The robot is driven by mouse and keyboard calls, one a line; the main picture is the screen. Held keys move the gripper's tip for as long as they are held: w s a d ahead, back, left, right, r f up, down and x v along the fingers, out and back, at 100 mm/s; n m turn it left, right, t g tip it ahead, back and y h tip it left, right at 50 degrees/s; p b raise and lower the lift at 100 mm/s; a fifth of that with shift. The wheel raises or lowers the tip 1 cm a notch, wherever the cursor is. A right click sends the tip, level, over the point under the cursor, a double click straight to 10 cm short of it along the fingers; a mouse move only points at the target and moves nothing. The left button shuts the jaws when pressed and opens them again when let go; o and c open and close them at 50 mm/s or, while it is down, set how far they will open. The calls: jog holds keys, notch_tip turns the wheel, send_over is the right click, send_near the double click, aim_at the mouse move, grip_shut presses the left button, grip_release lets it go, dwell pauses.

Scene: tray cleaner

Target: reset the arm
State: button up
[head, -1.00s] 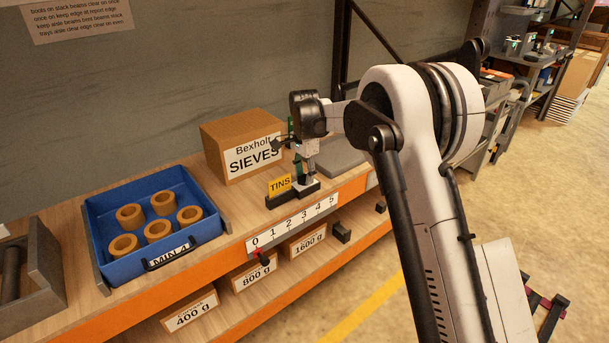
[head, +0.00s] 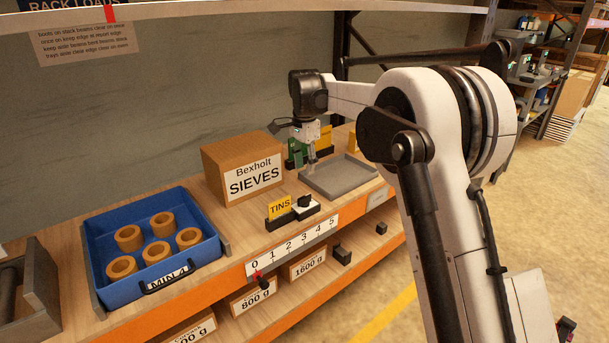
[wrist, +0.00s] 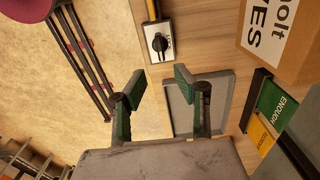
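My gripper (head: 312,160) hangs above the shelf, over the near-left part of a grey tray (head: 342,186). In the wrist view its two green-padded fingers (wrist: 164,84) stand apart with nothing between them. The grey tray (wrist: 225,92) shows behind the right finger. A white plate with a black knob (head: 305,202) lies beside the yellow TINS card (head: 279,206), in front of the tray and clear of my gripper. The plate and knob also show at the top of the wrist view (wrist: 158,42).
The SIEVES box (head: 245,167) stands left of my gripper. A blue tray (head: 104,293) with several tan rings is farther left. A green card (wrist: 275,108) and a yellow card (wrist: 260,137) stand in a dark holder near the grey tray. A rack post rises behind my arm.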

jog(key=shift+r, duration=0.2)
jog(key=s+d+r+n+t, duration=0.2)
jog(key=s+d+r, duration=0.45)
jog(key=s, duration=0.35)
jog(key=s+d+r+n+t, duration=0.1)
jog(key=s+d+r+n, duration=0.2)
jog(key=s+d+r, duration=0.45)
jog(key=s+d+f+n+t, duration=0.1)
jog(key=s+d+f, duration=0.2)
jog(key=s, duration=0.6)
jog(key=s+d+f+n+t, duration=0.1)
jog(key=s+d+f+n, duration=0.1)
jog(key=s, duration=0.7)
jog(key=s+d+f+n+t, duration=0.2)
jog(key=s+d+f, duration=0.2)
jog(key=s+f, duration=0.2)
jog(key=s, duration=0.2)
jog(key=shift+s, duration=0.4)
